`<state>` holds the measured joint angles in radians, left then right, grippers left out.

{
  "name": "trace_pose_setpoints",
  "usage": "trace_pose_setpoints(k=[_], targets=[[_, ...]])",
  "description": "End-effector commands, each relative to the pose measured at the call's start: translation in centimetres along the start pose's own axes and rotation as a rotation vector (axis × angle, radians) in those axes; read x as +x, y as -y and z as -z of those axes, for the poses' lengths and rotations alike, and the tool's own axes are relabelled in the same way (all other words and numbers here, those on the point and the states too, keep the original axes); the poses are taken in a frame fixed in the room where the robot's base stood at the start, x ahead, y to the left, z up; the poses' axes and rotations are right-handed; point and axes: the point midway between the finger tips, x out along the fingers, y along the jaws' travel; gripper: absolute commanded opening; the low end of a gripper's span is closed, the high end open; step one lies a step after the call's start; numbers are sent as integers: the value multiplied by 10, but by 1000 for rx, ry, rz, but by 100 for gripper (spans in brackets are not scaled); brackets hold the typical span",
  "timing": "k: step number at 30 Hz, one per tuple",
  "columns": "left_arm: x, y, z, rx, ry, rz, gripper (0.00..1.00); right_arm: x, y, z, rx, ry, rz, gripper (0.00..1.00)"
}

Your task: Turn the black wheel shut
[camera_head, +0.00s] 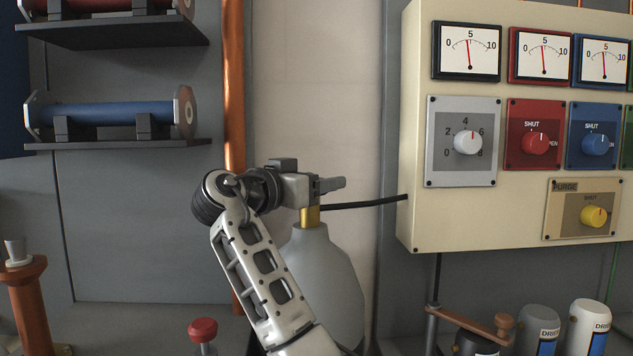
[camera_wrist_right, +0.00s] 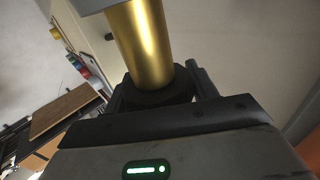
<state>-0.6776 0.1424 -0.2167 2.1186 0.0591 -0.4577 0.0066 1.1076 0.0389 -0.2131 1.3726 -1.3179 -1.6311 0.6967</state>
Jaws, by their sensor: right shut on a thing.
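A pale grey gas bottle (camera_head: 318,275) stands upright against the back wall with a gold valve neck (camera_head: 310,216) on top. My right gripper (camera_head: 328,186) is at the top of this neck, its arm crossing in front of the bottle. In the right wrist view the gold neck (camera_wrist_right: 146,42) runs down to the black wheel (camera_wrist_right: 160,90), which sits between the two fingers of my right gripper (camera_wrist_right: 160,98). The gripper is shut on the wheel. In the head view the gripper hides the wheel. My left gripper is not in view.
A black hose (camera_head: 365,203) runs from the valve to the cream panel (camera_head: 412,130) with meters and knobs. A copper pipe (camera_head: 233,90) rises behind my arm. A red-topped post (camera_head: 203,330) stands at lower left, grey (camera_head: 540,325) and white (camera_head: 588,325) canisters at lower right.

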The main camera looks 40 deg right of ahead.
Motion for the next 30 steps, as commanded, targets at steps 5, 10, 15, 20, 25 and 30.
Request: trace_pose_setpoints(k=[5,10,15,20,25,30], targets=[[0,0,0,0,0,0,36,0,0,-2,-2,4,-3,35],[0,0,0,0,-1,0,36,0,0,-1,-2,3,-2,79],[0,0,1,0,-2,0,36,0,0,-1,-1,2,-1,79],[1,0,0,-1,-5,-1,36,-8,0,-1,-1,2,1,79],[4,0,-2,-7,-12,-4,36,-39,1,-3,-1,3,6,79],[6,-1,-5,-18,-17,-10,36,-82,1,-2,0,3,5,79]])
